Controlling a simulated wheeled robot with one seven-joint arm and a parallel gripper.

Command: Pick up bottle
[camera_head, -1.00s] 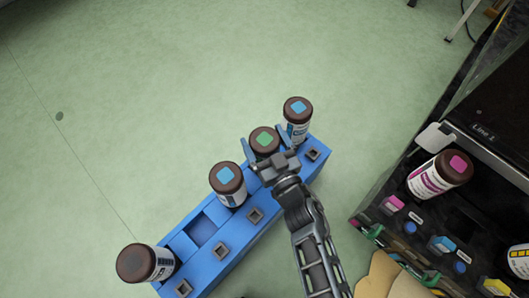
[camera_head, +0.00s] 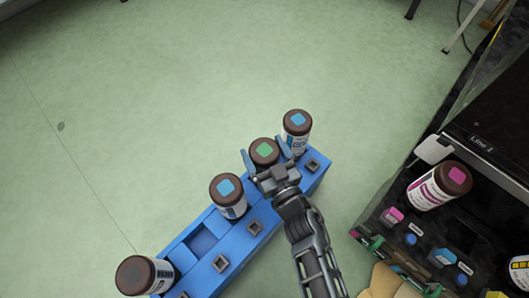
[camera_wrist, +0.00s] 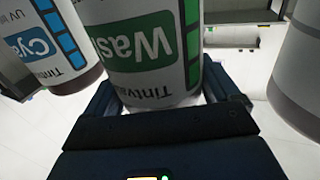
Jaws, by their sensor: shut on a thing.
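The green-topped bottle (camera_head: 264,151) has a brown cap and stands in the blue rack between two bottles with blue-marked caps. My gripper (camera_head: 266,161) is shut on it, with one finger on each side. In the wrist view the bottle's white and green "Wash" label (camera_wrist: 145,45) fills the middle between the fingers, upside down. Its base is hidden by my gripper in the head view. I cannot tell whether it is lifted out of its slot.
Blue-capped bottles stand close by at the right end (camera_head: 296,122) and at the left (camera_head: 228,188). A dark-capped bottle (camera_head: 138,274) is at the rack's (camera_head: 258,237) near end. A black machine (camera_head: 495,185) with a magenta bottle (camera_head: 438,187) stands right. Green floor is open behind.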

